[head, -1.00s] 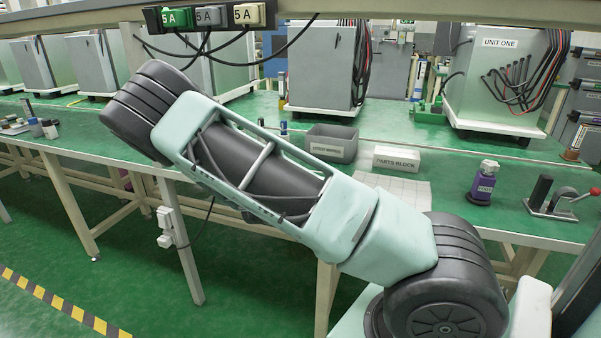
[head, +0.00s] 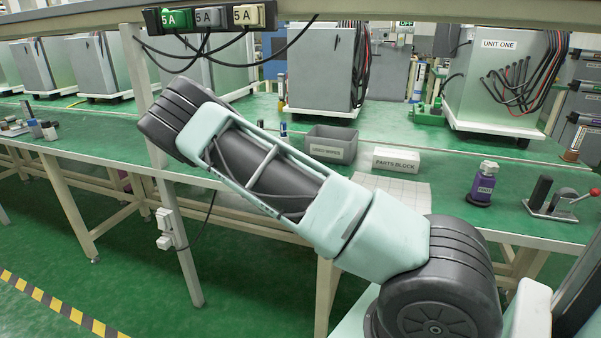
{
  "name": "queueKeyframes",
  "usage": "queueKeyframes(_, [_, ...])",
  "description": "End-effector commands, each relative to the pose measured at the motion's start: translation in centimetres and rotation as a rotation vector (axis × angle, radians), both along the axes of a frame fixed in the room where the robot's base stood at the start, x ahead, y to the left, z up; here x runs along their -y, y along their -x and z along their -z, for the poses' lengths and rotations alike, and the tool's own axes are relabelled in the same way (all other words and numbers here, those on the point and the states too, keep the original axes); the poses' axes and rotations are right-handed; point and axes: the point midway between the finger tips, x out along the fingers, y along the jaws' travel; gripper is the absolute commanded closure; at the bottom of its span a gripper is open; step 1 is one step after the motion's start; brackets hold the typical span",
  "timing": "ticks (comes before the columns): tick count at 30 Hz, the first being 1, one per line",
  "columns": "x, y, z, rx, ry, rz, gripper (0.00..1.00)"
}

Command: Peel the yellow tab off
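My gripper is not in view. Only links of my arm cross the middle of the head view, from the lower right up to the left, and they cover part of the green bench. I cannot make out a yellow tab anywhere in the head view. It may be hidden or out of frame.
The green bench (head: 420,138) carries a grey bin (head: 332,145), a white PARTS BLOCK (head: 396,160), a pale gridded sheet (head: 412,190), a purple bottle (head: 481,186) and a red-knobbed clamp (head: 560,200). The UNIT ONE cabinet (head: 492,80) stands behind. Plugs (head: 208,18) hang from the overhead rail.

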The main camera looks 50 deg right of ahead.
Motion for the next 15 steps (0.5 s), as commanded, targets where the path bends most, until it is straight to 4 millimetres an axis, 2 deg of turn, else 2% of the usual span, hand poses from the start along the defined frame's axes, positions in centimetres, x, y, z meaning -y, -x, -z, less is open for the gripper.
queueKeyframes(4, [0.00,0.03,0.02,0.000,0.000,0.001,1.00])
queueKeyframes(5, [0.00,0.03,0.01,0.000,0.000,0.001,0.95])
queueKeyframes(6, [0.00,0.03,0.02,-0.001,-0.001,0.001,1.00])
queueKeyframes(15, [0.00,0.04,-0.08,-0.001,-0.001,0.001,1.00])
